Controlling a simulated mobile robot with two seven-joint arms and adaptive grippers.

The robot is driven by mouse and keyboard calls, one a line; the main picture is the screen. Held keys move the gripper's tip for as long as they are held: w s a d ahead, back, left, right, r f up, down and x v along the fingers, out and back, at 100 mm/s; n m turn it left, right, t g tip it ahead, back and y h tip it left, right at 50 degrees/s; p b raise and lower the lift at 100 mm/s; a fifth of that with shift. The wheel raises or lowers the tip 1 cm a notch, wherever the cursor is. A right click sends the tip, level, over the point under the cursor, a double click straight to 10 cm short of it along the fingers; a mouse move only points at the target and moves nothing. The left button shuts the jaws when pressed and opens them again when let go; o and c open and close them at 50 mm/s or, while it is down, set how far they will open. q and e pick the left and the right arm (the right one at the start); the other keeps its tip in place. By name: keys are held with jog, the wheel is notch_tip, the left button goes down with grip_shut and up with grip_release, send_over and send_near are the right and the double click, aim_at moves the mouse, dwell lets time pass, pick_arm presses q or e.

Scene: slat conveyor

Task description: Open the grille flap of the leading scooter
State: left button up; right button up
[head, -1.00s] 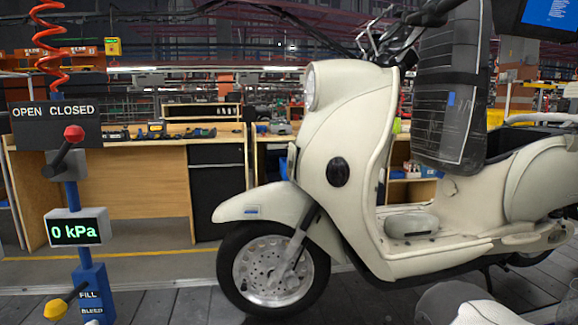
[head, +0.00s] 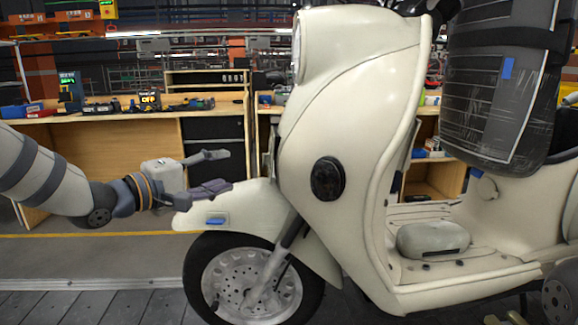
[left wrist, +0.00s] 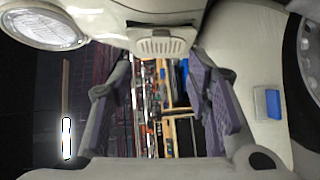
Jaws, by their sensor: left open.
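The leading scooter (head: 350,110) is cream and stands side-on, its front to the left. In the left wrist view, its grille flap (left wrist: 160,46) is a small pale slatted piece under a ledge, below the headlight (left wrist: 45,22). I cannot tell whether the flap is fully shut. In the head view its face is turned away from me. My left gripper (head: 229,170) is open and empty, just ahead of the scooter's front, above the front fender (head: 245,208). In the left wrist view its fingers (left wrist: 160,72) spread apart, with the flap beyond, apart from them.
The fender, with a blue marker (head: 216,221), lies close under the left gripper. The front wheel (head: 250,280) is below. Wooden workbenches (head: 110,165) stand behind. A dark wrapped pack (head: 500,85) hangs at the scooter's right. Free floor lies left of the wheel.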

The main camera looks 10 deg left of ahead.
pick_arm(q)
jog(key=b+x, duration=0.2)
jog(key=x, duration=0.8)
jog(key=shift+w+d, duration=0.25)
jog(key=shift+w, duration=0.1)
pick_arm(e)
jog(key=shift+g, duration=0.6)
jog(key=s+f, duration=0.2)
jog(key=s, duration=0.1)
jog(key=shift+s+f, duration=0.2)
jog(key=shift+s, duration=0.05)
pick_arm(q)
jog(key=shift+f, duration=0.1)
grip_shut()
